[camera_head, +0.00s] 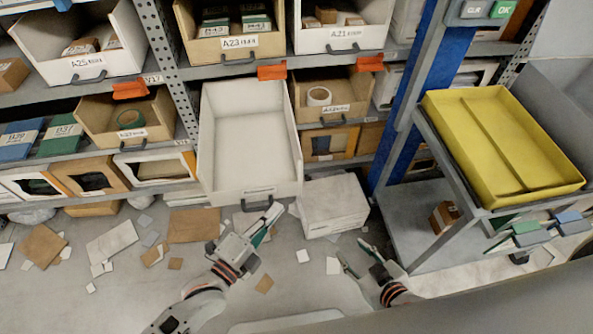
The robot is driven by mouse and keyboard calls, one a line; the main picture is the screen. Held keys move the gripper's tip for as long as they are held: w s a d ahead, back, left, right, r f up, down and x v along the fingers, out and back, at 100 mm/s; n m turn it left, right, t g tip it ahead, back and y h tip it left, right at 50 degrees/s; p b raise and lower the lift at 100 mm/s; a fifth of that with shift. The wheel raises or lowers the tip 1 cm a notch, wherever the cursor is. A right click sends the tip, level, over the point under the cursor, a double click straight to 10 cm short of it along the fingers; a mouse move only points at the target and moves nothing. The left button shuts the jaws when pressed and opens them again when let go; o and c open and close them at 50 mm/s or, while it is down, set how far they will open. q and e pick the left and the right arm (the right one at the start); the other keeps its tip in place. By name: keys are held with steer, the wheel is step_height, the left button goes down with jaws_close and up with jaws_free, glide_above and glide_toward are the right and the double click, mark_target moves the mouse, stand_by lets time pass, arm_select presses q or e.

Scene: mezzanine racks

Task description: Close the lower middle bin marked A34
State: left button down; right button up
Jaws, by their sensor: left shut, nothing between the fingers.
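A long white bin (250,140) in the lower middle of the rack is pulled far out of its slot. It is empty, and its front wall has a dark handle (258,203); I cannot read a marking on it. My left gripper (270,218) is shut and empty just below and in front of the bin's front, close to the handle. I cannot tell whether it touches the bin. My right gripper (353,252) is open and empty, low and to the right of the bin, below a white box.
The closed white box (333,205) lies on the floor right of the bin. Flattened cardboard (195,222) and paper scraps litter the floor. A cart with a yellow tray (480,115) stands at right beside a blue post (425,75). Other bins, such as A23 (225,45), fill the shelves.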

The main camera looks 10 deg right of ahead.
arm_select(q)
steer(key=w+d+m+b, duration=0.1)
steer(key=w+d+m, duration=0.1)
steer(key=w+d, duration=0.5)
steer(key=shift+w+d+r+h+b, duration=0.25)
steer(key=shift+w+h+b, duration=0.15)
steer(key=shift+w, duration=1.95)
